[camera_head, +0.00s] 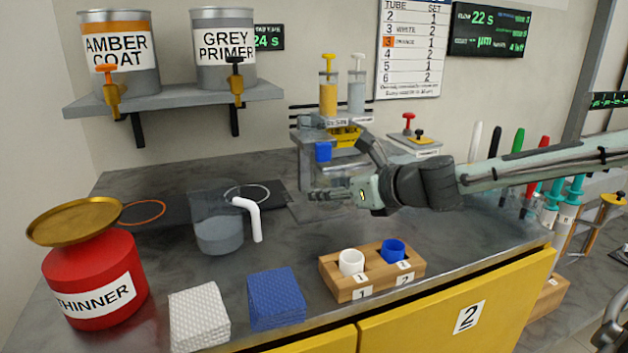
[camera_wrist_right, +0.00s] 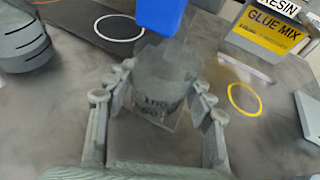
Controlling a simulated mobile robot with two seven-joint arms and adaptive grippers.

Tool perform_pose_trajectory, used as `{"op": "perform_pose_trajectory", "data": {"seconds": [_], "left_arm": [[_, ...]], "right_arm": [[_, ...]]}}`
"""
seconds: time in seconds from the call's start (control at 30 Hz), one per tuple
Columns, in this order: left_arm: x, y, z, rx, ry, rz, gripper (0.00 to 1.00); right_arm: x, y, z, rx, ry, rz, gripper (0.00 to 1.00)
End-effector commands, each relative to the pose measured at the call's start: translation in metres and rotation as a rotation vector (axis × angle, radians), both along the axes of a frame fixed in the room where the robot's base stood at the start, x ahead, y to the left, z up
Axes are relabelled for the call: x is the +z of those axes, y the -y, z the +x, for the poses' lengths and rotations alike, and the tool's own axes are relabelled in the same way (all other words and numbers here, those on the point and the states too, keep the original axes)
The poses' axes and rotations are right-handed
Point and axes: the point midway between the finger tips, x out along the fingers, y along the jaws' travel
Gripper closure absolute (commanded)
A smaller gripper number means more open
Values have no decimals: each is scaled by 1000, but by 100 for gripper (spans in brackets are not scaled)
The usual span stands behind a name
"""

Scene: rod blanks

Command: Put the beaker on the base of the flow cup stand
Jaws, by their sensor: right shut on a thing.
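My right gripper (camera_head: 318,194) reaches in from the right at the back middle of the bench. In the right wrist view its fingers (camera_wrist_right: 164,80) are shut around a clear grey beaker (camera_wrist_right: 165,70), one on each side. Dark printing shows below the beaker's rim area, partly blurred through it. A blue cup (camera_head: 323,151), seemingly the flow cup, hangs above and behind the gripper; a blue body also shows past the beaker in the wrist view (camera_wrist_right: 161,14). The stand's base is largely hidden, and I cannot tell whether the beaker touches it.
A clear vessel (camera_head: 218,232) with a white bent handle (camera_head: 249,215) stands to the left. A wooden block (camera_head: 372,279) with white and blue cups is in front. A red thinner can (camera_head: 94,280) is far left. A yellow ring (camera_wrist_right: 244,99) marks the bench beside the beaker.

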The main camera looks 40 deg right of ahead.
Motion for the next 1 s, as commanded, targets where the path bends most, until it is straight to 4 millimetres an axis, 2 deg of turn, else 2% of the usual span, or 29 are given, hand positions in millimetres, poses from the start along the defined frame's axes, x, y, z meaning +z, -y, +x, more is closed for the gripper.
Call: {"op": "perform_pose_trajectory", "data": {"seconds": [0.37, 0.7, 0.8, 1.0], "left_arm": [[-11, 0, 2, -1, -3, -5, 50], [23, -1, -8, 3, 15, 12, 50], [29, -1, -10, 4, 17, 16, 50], [31, -1, -11, 5, 17, 16, 50]], "right_arm": [[-4, -1, 21, -2, -3, 0, 77], [-4, -4, 45, -1, -3, 0, 77], [-12, -5, 45, -2, -1, 4, 77], [-12, -5, 45, -1, 1, 0, 77]]}}
